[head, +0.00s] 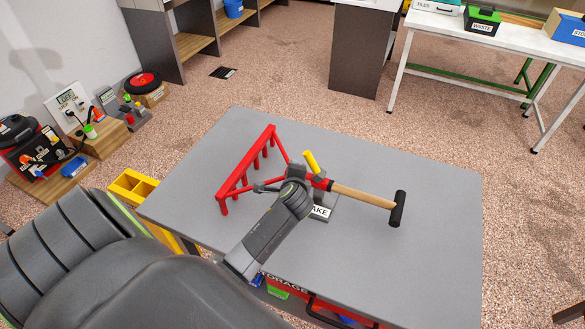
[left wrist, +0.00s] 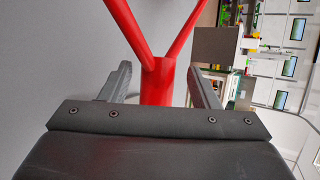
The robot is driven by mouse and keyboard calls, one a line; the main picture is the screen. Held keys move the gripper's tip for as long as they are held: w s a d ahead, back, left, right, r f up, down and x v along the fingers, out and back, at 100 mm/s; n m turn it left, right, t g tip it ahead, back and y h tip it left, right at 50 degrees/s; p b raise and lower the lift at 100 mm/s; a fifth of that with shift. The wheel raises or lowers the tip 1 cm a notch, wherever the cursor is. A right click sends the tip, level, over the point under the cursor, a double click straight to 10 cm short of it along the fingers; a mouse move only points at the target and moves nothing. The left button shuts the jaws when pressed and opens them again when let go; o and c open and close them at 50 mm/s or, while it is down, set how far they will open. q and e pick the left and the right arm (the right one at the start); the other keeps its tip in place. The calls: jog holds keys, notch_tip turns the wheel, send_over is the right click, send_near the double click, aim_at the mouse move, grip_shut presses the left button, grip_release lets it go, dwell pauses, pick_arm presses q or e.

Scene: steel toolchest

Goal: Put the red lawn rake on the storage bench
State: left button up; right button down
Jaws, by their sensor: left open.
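The red lawn rake lies across the grey top of the storage bench (head: 400,265). Its red toothed head (head: 245,170) is at the left, and its wooden handle (head: 362,197) runs right to a black end. My left gripper (head: 293,174) is over the red neck of the rake, behind the head. In the left wrist view the open fingers (left wrist: 160,78) stand on either side of the red socket (left wrist: 158,82), with gaps visible beside it. My wrist hides part of the neck in the head view. My right gripper is not in view.
A grey block with a partly hidden label (head: 320,211) is beside the handle. A short yellow piece (head: 311,162) rises near the gripper. A yellow bin (head: 132,187) is by the bench's left edge. The bench's right side is clear. A white table (head: 480,38) stands behind.

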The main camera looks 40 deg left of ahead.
pick_arm(q)
jog(key=v, duration=1.2)
jog(key=shift+a+f, duration=0.1)
jog(key=s+f+n+g+h, duration=0.25)
jog(key=s+n, duration=0.45)
jog(key=s, duration=0.5)
jog(key=s+f+n+g+h, duration=0.1)
jog(key=s+n+g+h, duration=0.35)
jog(key=s, duration=0.75)
notch_tip(320, 180, down, 26)
jog(key=n, duration=0.2)
jog(key=s+f, duration=1.4)
jog(key=f, duration=0.1)
jog(key=shift+d+g, duration=0.25)
jog(key=shift+g, duration=0.15)
jog(key=shift+f, duration=0.1)
